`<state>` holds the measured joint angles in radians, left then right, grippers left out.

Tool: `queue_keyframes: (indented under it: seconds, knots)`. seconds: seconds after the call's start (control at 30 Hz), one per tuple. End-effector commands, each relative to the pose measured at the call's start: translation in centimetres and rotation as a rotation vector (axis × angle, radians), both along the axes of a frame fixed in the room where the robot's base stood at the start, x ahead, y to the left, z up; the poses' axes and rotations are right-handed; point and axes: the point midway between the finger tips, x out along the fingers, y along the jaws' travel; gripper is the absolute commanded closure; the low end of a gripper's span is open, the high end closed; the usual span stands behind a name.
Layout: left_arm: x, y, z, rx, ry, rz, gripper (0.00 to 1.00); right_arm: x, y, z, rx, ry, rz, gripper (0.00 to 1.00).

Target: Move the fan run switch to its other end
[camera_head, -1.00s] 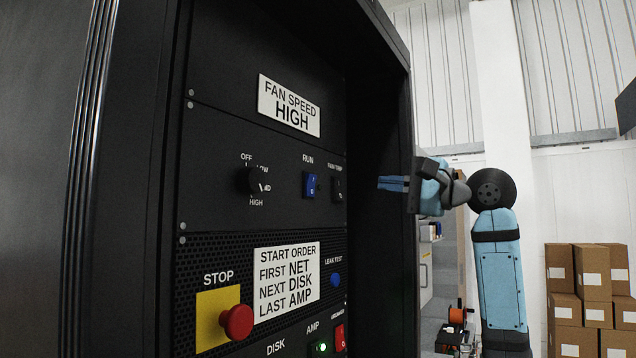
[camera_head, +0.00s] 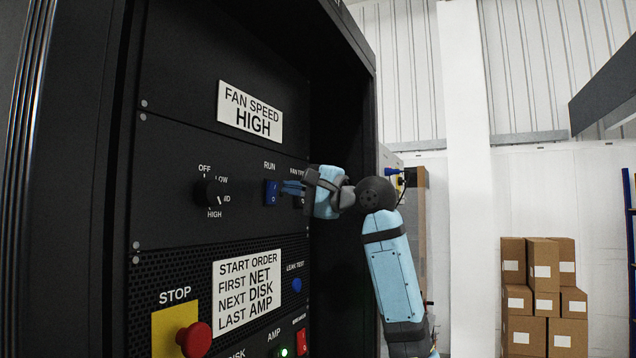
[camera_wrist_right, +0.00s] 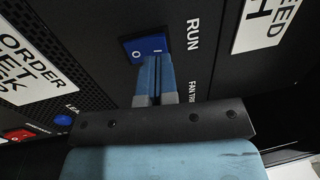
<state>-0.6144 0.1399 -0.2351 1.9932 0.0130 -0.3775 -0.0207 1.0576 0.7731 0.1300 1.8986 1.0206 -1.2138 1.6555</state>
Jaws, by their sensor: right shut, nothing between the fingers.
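The fan run switch is a blue rocker (camera_head: 271,192) under the RUN label on the black rack panel. In the right wrist view the rocker (camera_wrist_right: 146,46) shows its O and I marks. My right gripper (camera_head: 284,187) is shut and empty, with its blue fingertips at the rocker's right side in the head view. In the right wrist view the fingertips (camera_wrist_right: 153,58) overlap the rocker's lower edge; whether they touch it I cannot tell. The fingers hide part of the rocker's edge. My left gripper is not in view.
Left of the rocker is a black rotary knob (camera_head: 211,193). Below are a red stop button (camera_head: 194,339), a blue leak test button (camera_head: 297,285) and a red switch (camera_head: 301,341). A fan trip control (camera_head: 299,200) sits close behind my fingers. The rack's right side wall (camera_head: 345,140) stands beside my arm.

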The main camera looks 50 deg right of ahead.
Motion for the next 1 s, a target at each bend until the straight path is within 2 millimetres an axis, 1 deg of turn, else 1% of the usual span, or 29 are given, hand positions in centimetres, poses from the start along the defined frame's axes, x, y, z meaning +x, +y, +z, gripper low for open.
queue_keyframes:
  seconds: [0.03, 0.1, 0.23, 0.57, 0.7, 0.77, 1.0]
  knots:
    - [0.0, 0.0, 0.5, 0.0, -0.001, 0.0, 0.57, 0.6, 0.2, 0.3, 0.002, 0.001, 0.001, 1.0]
    - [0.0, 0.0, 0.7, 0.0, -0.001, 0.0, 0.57, 1.3, 0.3, 0.4, 0.001, 0.001, 0.0, 1.0]
    - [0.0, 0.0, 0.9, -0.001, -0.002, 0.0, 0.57, 1.9, 0.5, 0.4, 0.001, 0.0, 0.0, 1.0]
    - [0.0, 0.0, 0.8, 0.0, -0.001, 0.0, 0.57, 2.0, 0.6, 0.3, 0.0, 0.0, -0.001, 1.0]
    - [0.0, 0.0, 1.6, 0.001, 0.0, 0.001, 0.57, 2.5, 0.7, 0.7, 0.001, 0.001, 0.001, 1.0]
    - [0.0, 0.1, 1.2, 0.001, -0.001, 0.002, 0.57, 2.4, 0.7, 0.4, 0.001, 0.0, 0.0, 1.0]
    - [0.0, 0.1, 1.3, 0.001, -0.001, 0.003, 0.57, 2.5, 0.6, 0.5, 0.001, 0.0, 0.0, 1.0]
